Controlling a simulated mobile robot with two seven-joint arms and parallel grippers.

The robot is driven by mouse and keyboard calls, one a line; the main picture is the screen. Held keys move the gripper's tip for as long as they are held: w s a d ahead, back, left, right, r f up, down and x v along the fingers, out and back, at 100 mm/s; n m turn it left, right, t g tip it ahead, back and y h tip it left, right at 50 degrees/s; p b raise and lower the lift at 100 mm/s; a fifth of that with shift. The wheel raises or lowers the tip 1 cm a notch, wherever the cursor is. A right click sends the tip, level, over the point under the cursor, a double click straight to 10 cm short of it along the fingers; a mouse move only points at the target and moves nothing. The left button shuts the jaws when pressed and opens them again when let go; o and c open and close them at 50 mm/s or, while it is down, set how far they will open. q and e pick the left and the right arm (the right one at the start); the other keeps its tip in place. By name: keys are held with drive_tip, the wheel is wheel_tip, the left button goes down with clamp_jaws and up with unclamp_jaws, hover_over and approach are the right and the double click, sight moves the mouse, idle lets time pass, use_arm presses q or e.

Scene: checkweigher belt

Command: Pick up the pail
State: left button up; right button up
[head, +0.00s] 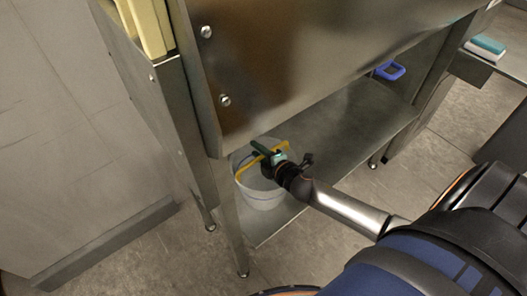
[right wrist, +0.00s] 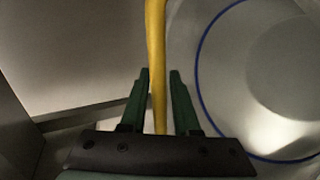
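The pail (head: 262,192) is white-grey with a yellow handle (head: 243,167), and stands on the low metal shelf under the machine, near its left leg. My right gripper (head: 268,153) reaches in over the pail at its handle. In the right wrist view, the yellow handle (right wrist: 156,50) runs between the two green fingers (right wrist: 158,95), with a gap visible on each side. The fingers are open around it. The pail's inside, with a blue ring (right wrist: 201,62), shows at the right. My left gripper is not in view.
The steel machine housing (head: 300,50) overhangs the shelf (head: 340,135) closely above the pail. A metal leg (head: 228,215) stands just left of the pail. A blue handle-like item (head: 390,71) is farther back. A teal-and-white block (head: 486,46) lies on a side surface.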

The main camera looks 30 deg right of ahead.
clamp_jaws()
idle(1.0)
